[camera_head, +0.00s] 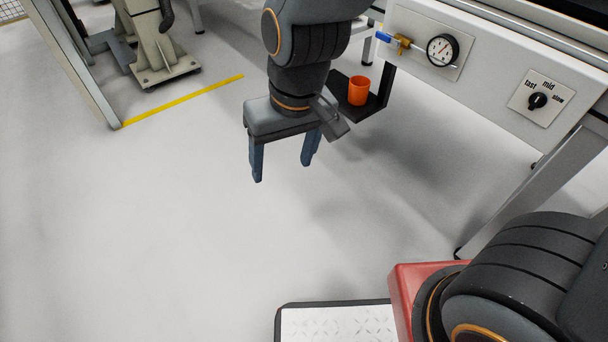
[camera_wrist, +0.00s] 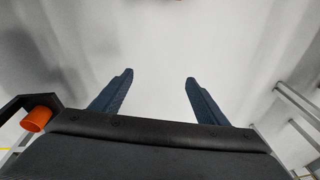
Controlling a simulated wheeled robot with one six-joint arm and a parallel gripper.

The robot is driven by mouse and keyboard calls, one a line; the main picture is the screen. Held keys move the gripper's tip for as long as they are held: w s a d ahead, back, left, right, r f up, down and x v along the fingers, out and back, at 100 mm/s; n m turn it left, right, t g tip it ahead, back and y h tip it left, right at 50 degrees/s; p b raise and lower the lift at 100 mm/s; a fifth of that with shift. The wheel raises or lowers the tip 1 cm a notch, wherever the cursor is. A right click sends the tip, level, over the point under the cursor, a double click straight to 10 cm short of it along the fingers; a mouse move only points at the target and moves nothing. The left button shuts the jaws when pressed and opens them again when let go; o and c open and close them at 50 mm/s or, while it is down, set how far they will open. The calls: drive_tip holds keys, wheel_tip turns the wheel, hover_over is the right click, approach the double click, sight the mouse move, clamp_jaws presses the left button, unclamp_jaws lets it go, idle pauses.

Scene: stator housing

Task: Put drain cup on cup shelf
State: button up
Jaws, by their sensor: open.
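The orange drain cup (camera_head: 359,91) stands upright on a small dark shelf (camera_head: 367,114) under the white panel in the head view. In the wrist view the cup (camera_wrist: 36,120) shows at the left edge, with the dark shelf (camera_wrist: 13,107) around it. My gripper (camera_head: 284,172) is open and empty, its two blue fingers pointing down over bare floor. It is to the left of the shelf in the head view, apart from the cup. In the wrist view nothing lies between the fingers (camera_wrist: 160,75).
The white panel (camera_head: 480,60) with a blue-handled brass valve (camera_head: 397,41), a gauge (camera_head: 442,50) and a speed knob (camera_head: 538,101) hangs above and right of the shelf. A beige machine base (camera_head: 165,65) stands at the upper left. The floor (camera_head: 190,230) around my gripper is clear.

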drive_tip(key=s+d+r+n+g+h, duration=0.1)
drive_tip(key=s+d, duration=0.2)
drive_tip(key=s, duration=0.2)
drive_tip(key=shift+s+d+r, duration=0.3)
drive_tip(key=shift+d+r, duration=0.05)
drive_tip(key=shift+r, duration=0.05)
drive_tip(key=shift+w, duration=0.1)
drive_tip(key=d+r+m+p, duration=0.3)
drive_tip(key=d+r+p, duration=0.6)
drive_tip(key=r+p, duration=0.2)
drive_tip(key=d+r+m+p, duration=0.3)
drive_tip(key=d+r+p, duration=0.6)
drive_tip(key=r+p, duration=0.3)
drive_tip(key=p, duration=0.3)
drive_tip(key=shift+s+d+r+h, duration=0.15)
drive_tip(key=shift+s+r+h, duration=0.1)
drive_tip(key=shift+s+h, duration=0.15)
